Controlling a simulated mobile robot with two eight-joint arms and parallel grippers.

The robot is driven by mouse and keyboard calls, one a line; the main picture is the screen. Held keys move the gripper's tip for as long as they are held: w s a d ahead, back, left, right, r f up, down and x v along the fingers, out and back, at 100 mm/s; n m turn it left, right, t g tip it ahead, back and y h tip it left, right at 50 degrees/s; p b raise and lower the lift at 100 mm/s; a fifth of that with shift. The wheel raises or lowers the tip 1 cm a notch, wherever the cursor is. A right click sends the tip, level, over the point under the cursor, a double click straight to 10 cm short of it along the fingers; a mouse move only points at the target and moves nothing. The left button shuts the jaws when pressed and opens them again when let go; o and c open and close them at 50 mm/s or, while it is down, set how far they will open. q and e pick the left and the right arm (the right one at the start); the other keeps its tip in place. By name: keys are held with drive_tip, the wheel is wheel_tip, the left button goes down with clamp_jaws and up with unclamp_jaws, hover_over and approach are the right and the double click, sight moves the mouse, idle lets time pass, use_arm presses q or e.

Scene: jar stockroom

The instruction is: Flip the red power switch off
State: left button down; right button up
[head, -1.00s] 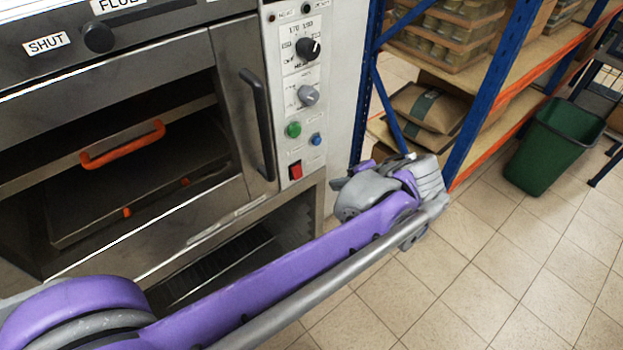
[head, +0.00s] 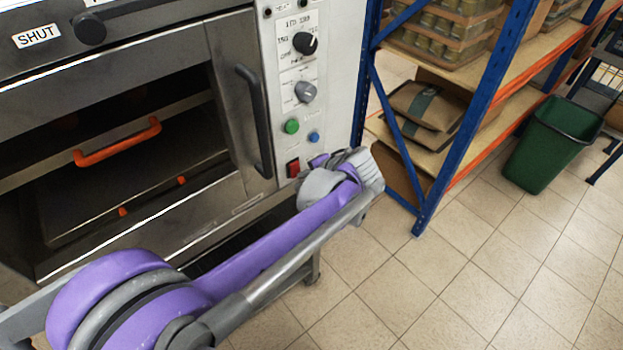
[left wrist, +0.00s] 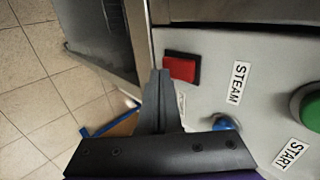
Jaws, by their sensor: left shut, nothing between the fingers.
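The red power switch (head: 293,168) sits low on the oven's light control panel, below the green button (head: 291,126) and the blue button (head: 314,137). In the left wrist view the red switch (left wrist: 180,68) shows as a square rocker in a dark frame. My left gripper (head: 318,160) is just right of the switch in the head view, partly hidden behind its own wrist. In the left wrist view its shut, empty fingers (left wrist: 160,78) point close beside the switch; I cannot tell whether they touch it. My right gripper is not in view.
The oven door handle (head: 255,120) is left of the panel. An orange handle (head: 118,143) shows inside the open oven chamber. A blue-framed shelf (head: 450,150) stands to the right, with a green bin (head: 552,145) beyond it. The tiled floor between is clear.

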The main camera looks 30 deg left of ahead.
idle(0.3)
use_arm(q)
drive_tip(key=shift+a+f+y+b, duration=0.15)
drive_tip(key=shift+a+y+b, duration=0.15)
drive_tip(key=shift+y, duration=0.1)
drive_tip(key=shift+w, duration=0.1)
drive_tip(key=shift+r+p, duration=0.7)
drive_tip(key=shift+r, duration=0.2)
drive_tip(key=shift+d, duration=0.15)
